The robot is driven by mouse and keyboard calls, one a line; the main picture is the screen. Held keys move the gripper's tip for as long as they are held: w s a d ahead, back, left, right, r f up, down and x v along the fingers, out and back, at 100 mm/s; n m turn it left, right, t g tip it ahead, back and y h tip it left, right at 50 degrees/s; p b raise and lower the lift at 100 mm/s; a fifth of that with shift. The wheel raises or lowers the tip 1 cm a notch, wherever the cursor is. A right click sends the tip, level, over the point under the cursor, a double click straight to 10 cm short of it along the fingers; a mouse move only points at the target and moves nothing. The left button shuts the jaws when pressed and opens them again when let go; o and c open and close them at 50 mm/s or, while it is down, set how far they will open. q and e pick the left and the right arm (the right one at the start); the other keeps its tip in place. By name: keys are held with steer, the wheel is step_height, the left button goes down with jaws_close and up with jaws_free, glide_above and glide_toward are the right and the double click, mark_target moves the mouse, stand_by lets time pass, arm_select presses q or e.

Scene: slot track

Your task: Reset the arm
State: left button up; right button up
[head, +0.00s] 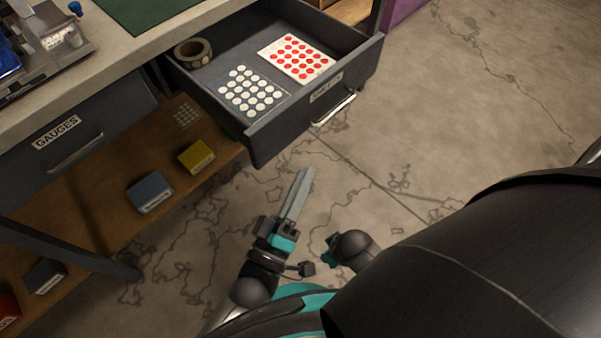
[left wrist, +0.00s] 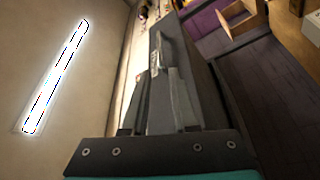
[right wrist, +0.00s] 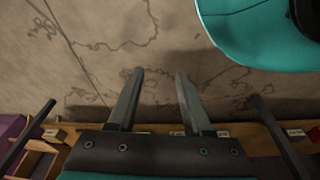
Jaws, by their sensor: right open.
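My left gripper (head: 306,174) hangs over the floor in front of the open drawer (head: 262,138), below its handle (head: 335,108) in the head view and apart from it. In the left wrist view its two fingers (left wrist: 158,76) stand a little apart, with the drawer and its handle (left wrist: 160,52) behind them. My right gripper shows in the right wrist view (right wrist: 160,76). Its fingers are spread and empty, with bare floor beyond. I cannot make out the right fingers in the head view.
The drawer holds a tape roll (head: 193,52), a white-dot sheet (head: 252,92) and a red-dot sheet (head: 297,58). The gauges drawer (head: 75,130) is shut. A lower shelf (head: 110,228) carries a yellow box (head: 196,156) and a blue box (head: 150,191). The floor (head: 480,110) at right is clear.

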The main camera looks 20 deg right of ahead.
arm_select(q)
steer(key=w+a+f+m+g+y+p, duration=0.1)
steer(key=a+f+g+y+p, duration=0.1)
steer(key=a+f+y, duration=0.5)
steer(key=w+a+f+m+g+y+p, duration=0.1)
steer(key=a+f+m+y+p, duration=0.15)
steer(key=a+f, duration=0.85)
steer(key=s+a+f+g+y+p, duration=0.1)
steer(key=s+a+f+g+y, duration=0.2)
steer(key=s+a+f, duration=0.4)
steer(key=s+a+f+g+y, duration=0.3)
steer(key=s+a+f+g, duration=0.2)
steer(key=s+a, duration=0.5)
steer(key=s+f+m, duration=0.1)
steer(key=s+f, duration=0.1)
steer(key=s, duration=0.1)
steer(key=shift+a+f+p, duration=0.15)
steer(key=shift+a+p, duration=0.15)
steer(key=shift+p, duration=0.1)
arm_select(e)
steer(key=s+d+f, duration=0.5)
steer(key=s+d, duration=0.1)
steer(key=s, duration=0.3)
steer(key=shift+s+d+h, duration=0.15)
steer(key=shift+h, duration=0.15)
arm_select(q)
steer(key=shift+y, duration=0.25)
